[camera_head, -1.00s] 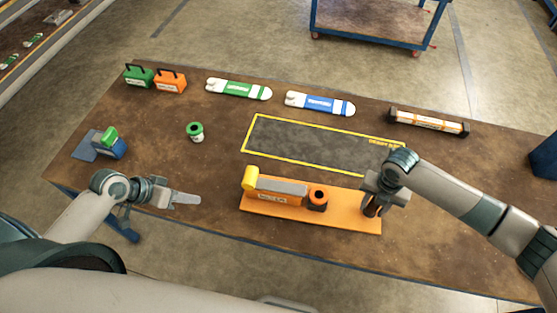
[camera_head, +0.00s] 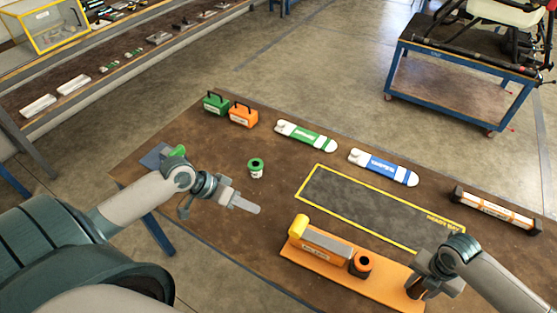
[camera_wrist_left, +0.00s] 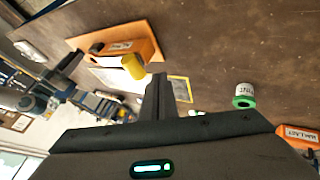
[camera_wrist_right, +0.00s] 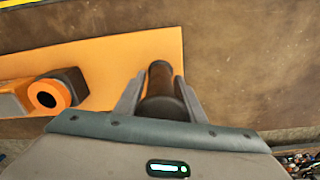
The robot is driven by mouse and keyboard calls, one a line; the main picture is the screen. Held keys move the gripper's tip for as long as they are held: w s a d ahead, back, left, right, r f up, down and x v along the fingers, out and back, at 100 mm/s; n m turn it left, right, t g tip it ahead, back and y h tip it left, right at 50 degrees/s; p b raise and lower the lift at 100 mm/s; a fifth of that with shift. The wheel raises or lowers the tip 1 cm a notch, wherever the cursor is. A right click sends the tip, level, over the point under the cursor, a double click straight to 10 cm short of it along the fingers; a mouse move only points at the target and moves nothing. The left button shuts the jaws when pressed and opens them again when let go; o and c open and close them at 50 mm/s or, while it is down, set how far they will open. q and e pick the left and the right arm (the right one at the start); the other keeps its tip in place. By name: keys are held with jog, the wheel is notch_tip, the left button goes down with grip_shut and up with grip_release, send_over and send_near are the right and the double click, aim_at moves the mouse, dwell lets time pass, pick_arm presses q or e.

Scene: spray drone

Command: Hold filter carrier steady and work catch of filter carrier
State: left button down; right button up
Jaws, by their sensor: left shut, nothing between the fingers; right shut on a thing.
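The filter carrier is an orange body (camera_head: 325,245) with a grey top on a flat orange base plate (camera_head: 390,284). A yellow cylinder (camera_head: 298,227) stands at its left end and a black-and-orange round part (camera_head: 361,264) at its right. I cannot tell which part is the catch. My right gripper (camera_head: 416,288) is shut on a dark upright post (camera_wrist_right: 160,82) near the plate's right end. My left gripper (camera_head: 256,209) is shut and empty, left of the yellow cylinder and apart from it. The left wrist view shows its fingers (camera_wrist_left: 157,92) closed together, with the yellow cylinder (camera_wrist_left: 134,67) beyond.
Behind the carrier is a yellow-outlined dark bay (camera_head: 375,208). A green-topped pot (camera_head: 256,168), green case (camera_head: 216,104), orange case (camera_head: 243,116), green strip (camera_head: 306,136), blue strip (camera_head: 383,167) and orange-labelled bar (camera_head: 495,211) lie further back. Bare table separates left gripper and carrier.

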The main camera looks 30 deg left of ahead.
pick_arm(q)
jog(key=w+d+f, duration=0.4)
jog(key=d+f, duration=0.2)
jog(key=d, duration=0.2)
jog(key=shift+d, duration=0.15)
jog(key=shift+w+f, duration=0.1)
send_near(313, 234)
jog(key=x, duration=0.5)
pick_arm(e)
jog(key=shift+a, duration=0.1)
jog(key=shift+a, duration=0.1)
